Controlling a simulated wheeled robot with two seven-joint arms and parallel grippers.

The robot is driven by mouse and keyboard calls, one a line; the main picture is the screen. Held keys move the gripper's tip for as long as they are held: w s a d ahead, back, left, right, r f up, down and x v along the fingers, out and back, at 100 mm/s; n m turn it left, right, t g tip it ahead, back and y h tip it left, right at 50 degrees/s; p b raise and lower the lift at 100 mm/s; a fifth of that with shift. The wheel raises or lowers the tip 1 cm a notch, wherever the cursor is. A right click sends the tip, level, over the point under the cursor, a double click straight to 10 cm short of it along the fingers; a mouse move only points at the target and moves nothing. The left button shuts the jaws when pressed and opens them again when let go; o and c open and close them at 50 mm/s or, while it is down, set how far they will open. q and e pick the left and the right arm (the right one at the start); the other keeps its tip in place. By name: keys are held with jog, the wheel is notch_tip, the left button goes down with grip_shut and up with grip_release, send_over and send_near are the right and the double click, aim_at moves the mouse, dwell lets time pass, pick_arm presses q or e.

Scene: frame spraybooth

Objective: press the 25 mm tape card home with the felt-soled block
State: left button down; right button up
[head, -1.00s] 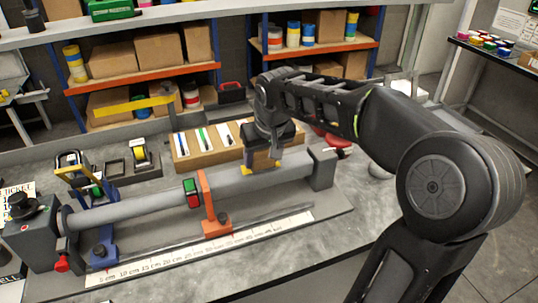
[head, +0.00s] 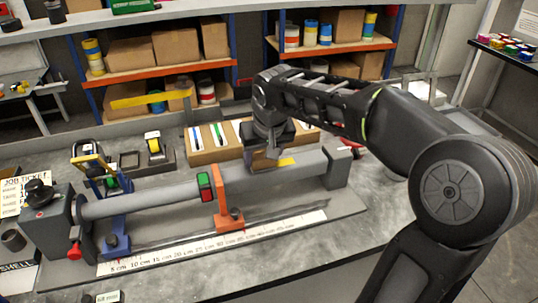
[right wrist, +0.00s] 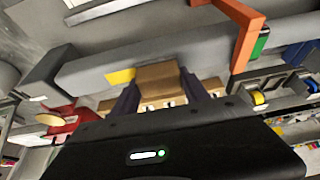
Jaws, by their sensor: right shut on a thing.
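My right gripper (head: 273,152) is over the right part of the long grey tube (head: 150,198), fingers pointing down. In the right wrist view its dark fingers (right wrist: 158,95) are shut on a tan block (right wrist: 156,75). The block's sole is hidden, so I cannot tell whether it touches the tube. A yellow patch (head: 287,162), probably the tape card, shows on the tube just right of the gripper. It also shows beside the fingers in the right wrist view (right wrist: 120,76). Any part under the block is hidden. My left gripper is not in view.
An orange bracket (head: 223,198) and a red-green piece (head: 205,186) stand left of the gripper. A blue stand (head: 116,222) supports the tube's left part. A wooden card rack (head: 205,155) is behind the tube. A ruler strip (head: 180,250) lies in front.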

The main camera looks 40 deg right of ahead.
aim_at(287, 158)
jog(key=shift+s+a+f, duration=0.1)
jog(key=shift+f, duration=0.1)
jog(key=shift+s+d+r, duration=0.1)
jog(key=shift+s+d, duration=0.15)
jog(key=shift+d, duration=0.6)
jog(key=shift+s+d+r, duration=0.1)
jog(key=shift+s+d, duration=0.15)
jog(key=shift+d, duration=0.6)
jog(key=shift+d, duration=0.1)
jog(key=shift+s+d+f, duration=0.1)
jog(key=shift+s+d, duration=0.2)
jog(key=shift+d, duration=0.45)
jog(key=shift+s+d+f, duration=0.1)
jog(key=shift+s+d, duration=0.2)
jog(key=shift+d, duration=0.45)
jog(key=shift+r, duration=0.1)
notch_tip(287, 158, up, 7)
jog(key=p, duration=0.5)
